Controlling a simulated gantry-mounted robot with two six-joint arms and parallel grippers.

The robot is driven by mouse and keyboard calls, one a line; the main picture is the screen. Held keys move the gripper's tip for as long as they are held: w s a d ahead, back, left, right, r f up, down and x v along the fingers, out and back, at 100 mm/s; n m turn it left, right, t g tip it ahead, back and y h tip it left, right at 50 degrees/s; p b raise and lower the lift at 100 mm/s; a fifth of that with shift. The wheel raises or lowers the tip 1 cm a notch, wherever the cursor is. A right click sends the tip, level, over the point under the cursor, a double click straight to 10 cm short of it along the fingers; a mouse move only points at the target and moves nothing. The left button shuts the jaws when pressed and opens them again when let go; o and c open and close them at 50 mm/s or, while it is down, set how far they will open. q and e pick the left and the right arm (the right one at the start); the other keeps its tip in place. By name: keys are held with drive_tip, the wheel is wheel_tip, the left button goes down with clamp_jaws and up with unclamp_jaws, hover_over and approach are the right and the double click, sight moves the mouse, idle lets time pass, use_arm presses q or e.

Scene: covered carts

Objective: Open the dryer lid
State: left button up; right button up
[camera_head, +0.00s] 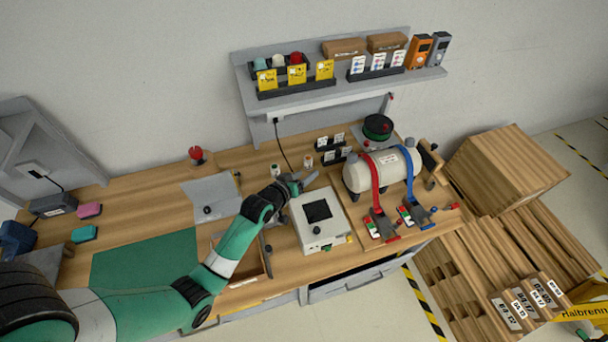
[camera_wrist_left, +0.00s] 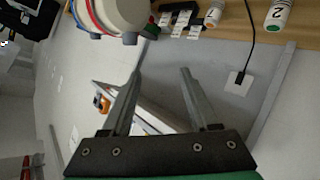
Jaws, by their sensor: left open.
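A white box-shaped unit (camera_head: 320,232) with a dark square window on top appears to be the dryer. It stands near the front edge of the bench, and its top looks closed. My left gripper (camera_head: 302,180) is open and empty above the back left part of the unit, apart from it as far as I can tell. In the left wrist view the two fingers (camera_wrist_left: 160,75) are spread with nothing between them. The dryer cannot be made out in that view.
A white tank (camera_head: 386,166) with red and blue straps lies right of the dryer; it also shows in the wrist view (camera_wrist_left: 122,14). Small bottles (camera_head: 308,161) and card holders stand behind. A shelf (camera_head: 340,92) hangs above. A green mat (camera_head: 140,265) lies left.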

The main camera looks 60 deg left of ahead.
use_arm(q)
drive_tip(key=p+v, duration=0.1)
drive_tip(key=v, duration=1)
drive_tip(key=shift+s, duration=0.3)
drive_tip(key=shift+d+r, duration=0.1)
drive_tip(key=shift+d, duration=0.1)
